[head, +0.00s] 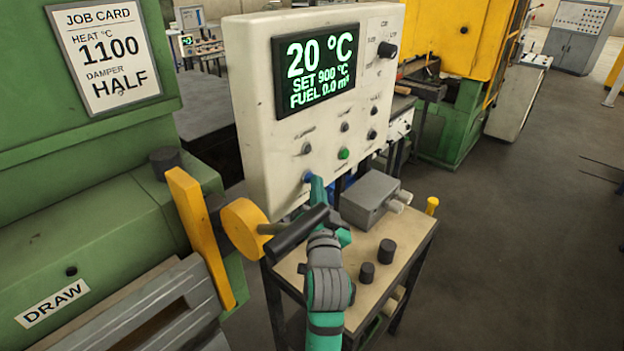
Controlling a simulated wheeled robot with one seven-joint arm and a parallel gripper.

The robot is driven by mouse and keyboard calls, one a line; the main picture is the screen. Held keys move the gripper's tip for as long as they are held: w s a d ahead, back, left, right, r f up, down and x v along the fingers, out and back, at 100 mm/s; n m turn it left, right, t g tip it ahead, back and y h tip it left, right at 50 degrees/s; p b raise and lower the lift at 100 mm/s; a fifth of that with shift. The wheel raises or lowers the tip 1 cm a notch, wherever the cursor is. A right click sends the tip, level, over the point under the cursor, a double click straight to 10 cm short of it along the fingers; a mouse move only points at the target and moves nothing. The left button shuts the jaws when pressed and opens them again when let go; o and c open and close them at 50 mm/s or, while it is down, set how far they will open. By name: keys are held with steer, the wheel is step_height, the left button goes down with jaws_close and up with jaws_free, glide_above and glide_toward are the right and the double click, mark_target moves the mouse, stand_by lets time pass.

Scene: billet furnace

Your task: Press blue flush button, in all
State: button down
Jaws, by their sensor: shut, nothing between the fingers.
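A blue button (307,177) sits low on the left side of the front of a cream control panel (262,150). My gripper (316,183) is shut and empty, with its teal fingertips right beside the button, partly covering it. I cannot tell whether the fingertips touch it or whether it is pressed in. A green button (344,154) is up and to the right of it. The panel's screen (318,70) reads 20 °C, SET 900 °C, FUEL 0.0 m³.
A black lever bar (290,236) with a yellow disc (243,228) is close to my wrist. Below the panel, a table (345,325) holds a grey box (372,198) and black cylinders (386,250). A job card (105,55) reads HEAT 1100, DAMPER HALF.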

steer(key=shift+s, duration=0.1)
steer(key=shift+s+d, duration=0.4)
steer(key=shift+d, duration=0.2)
steer(key=shift+d, duration=0.1)
steer(key=s+d, duration=0.1)
steer(key=d, duration=0.1)
steer(key=s+d, duration=0.2)
stand_by(0.4)
stand_by(0.4)
